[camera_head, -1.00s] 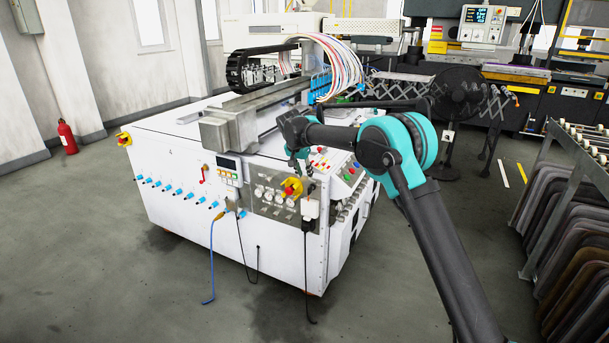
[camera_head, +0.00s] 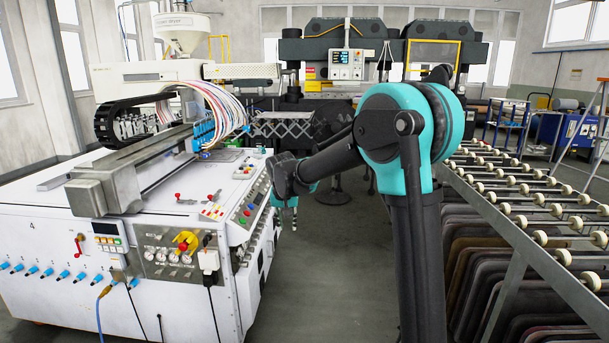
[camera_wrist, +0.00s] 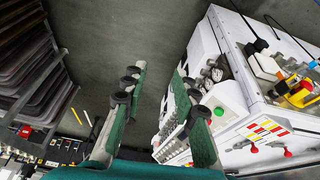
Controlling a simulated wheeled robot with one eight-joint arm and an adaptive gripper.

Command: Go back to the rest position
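My gripper (camera_wrist: 158,72) shows in the wrist view with its two green fingers apart and only grey floor between them. In the head view my gripper (camera_head: 291,212) hangs downward beside the right side of the white gantry machine (camera_head: 60,250), partly hidden behind my arm's dark link. My teal and black arm stands right of the picture's middle, folded toward the machine. In the wrist view the machine (camera_wrist: 222,62) lies to the right of the fingers. I cannot tell the exact gap between them.
A roller rack (camera_head: 520,262) with dark panels stands close on the right. Grey floor (camera_head: 322,260) is open between machine and rack. Dark presses (camera_head: 345,62) stand at the back. A blue cable (camera_head: 99,315) hangs at the machine's front.

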